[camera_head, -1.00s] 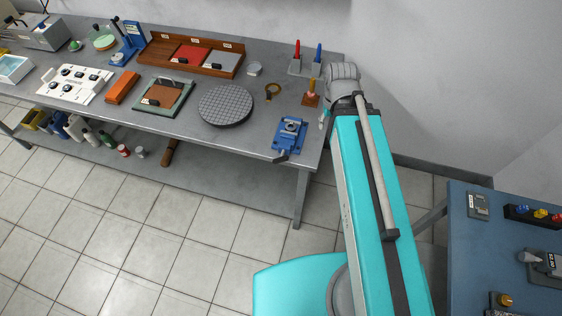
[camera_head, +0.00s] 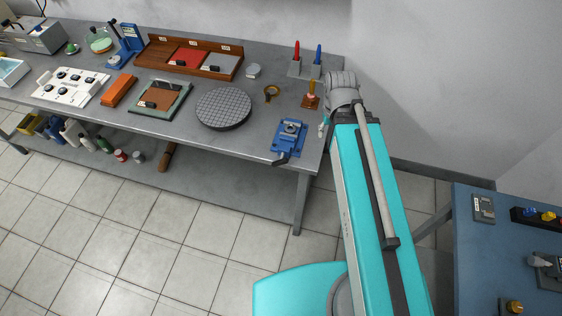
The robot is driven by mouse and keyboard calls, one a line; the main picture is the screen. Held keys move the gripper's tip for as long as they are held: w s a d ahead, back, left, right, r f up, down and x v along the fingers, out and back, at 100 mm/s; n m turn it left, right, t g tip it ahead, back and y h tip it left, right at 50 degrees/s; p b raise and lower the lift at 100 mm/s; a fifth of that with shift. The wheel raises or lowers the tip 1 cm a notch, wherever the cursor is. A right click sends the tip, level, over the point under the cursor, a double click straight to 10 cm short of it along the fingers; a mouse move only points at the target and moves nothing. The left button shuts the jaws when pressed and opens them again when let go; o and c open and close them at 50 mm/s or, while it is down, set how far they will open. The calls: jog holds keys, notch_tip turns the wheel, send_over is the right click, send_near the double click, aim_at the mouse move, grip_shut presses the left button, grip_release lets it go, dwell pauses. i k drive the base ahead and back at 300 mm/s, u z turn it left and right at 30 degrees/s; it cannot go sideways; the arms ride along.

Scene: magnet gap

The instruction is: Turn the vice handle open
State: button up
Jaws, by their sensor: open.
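The small blue vice (camera_head: 289,138) with grey jaws sits near the front right corner of the long grey bench. Its dark handle (camera_head: 280,161) sticks out at the front, by the bench edge, pointing to the lower left. My turquoise arm stands right of the vice, with its grey joint over the bench's right end. A small pale part shows at the arm's left side, close to the right of the vice, too small to make out. My gripper is not seen; the arm seems to hide it. Nothing visible touches the handle.
A round dark plate (camera_head: 223,109) lies left of the vice. A brass stamp-like piece (camera_head: 311,96) and a holder with red and blue tools (camera_head: 305,69) stand behind it. A blue table (camera_head: 480,270) is at the right. The tiled floor before the bench is clear.

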aim_at(282, 160)
jog(key=z, duration=0.65)
jog(key=k, duration=1.35)
jog(key=u, duration=0.7)
